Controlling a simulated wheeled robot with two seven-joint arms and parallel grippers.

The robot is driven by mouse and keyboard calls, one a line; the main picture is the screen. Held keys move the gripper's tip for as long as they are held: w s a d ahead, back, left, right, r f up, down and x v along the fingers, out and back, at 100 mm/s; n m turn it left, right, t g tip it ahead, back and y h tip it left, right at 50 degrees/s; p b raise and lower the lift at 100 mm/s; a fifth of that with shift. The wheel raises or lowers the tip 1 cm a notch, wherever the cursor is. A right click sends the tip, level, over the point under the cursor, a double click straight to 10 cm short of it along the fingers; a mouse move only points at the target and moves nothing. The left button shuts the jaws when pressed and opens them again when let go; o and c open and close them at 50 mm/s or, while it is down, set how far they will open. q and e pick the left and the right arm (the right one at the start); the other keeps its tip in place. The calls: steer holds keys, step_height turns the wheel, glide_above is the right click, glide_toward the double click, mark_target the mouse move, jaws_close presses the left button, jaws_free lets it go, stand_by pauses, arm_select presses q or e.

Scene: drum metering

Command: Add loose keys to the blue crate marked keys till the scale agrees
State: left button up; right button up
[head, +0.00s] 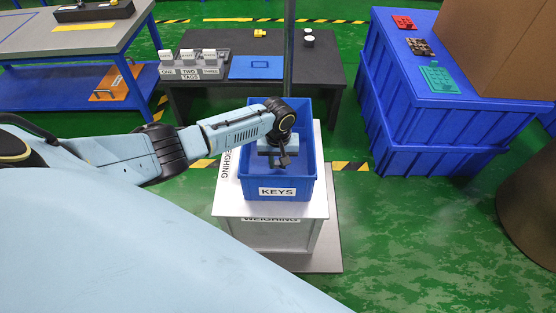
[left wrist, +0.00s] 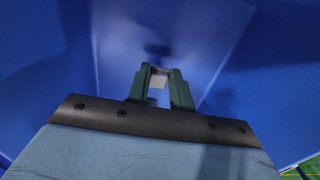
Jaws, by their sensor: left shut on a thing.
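The blue crate marked KEYS (head: 306,187) stands on the weighing scale (head: 228,208), a pale platform lettered WEIGHING. My left gripper (head: 284,159) reaches down into the crate from above. In the left wrist view, my left gripper's fingers (left wrist: 160,88) are close together with a small light grey thing (left wrist: 158,80) between them. It may be a key, but its shape is mostly hidden. Blue crate walls (left wrist: 60,70) surround the gripper in that view. I cannot make out any keys on the crate floor. My right gripper is not in view.
Blue containers (head: 435,125) at right carry red, dark and teal pieces and a cardboard box (head: 500,45). A thin post (head: 289,50) rises behind the crate.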

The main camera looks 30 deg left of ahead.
arm_select(q)
steer(key=shift+f+b, duration=0.75)
steer(key=shift+f, duration=0.45)
stand_by(0.4)
steer(key=o, duration=1)
steer(key=shift+o, duration=0.2)
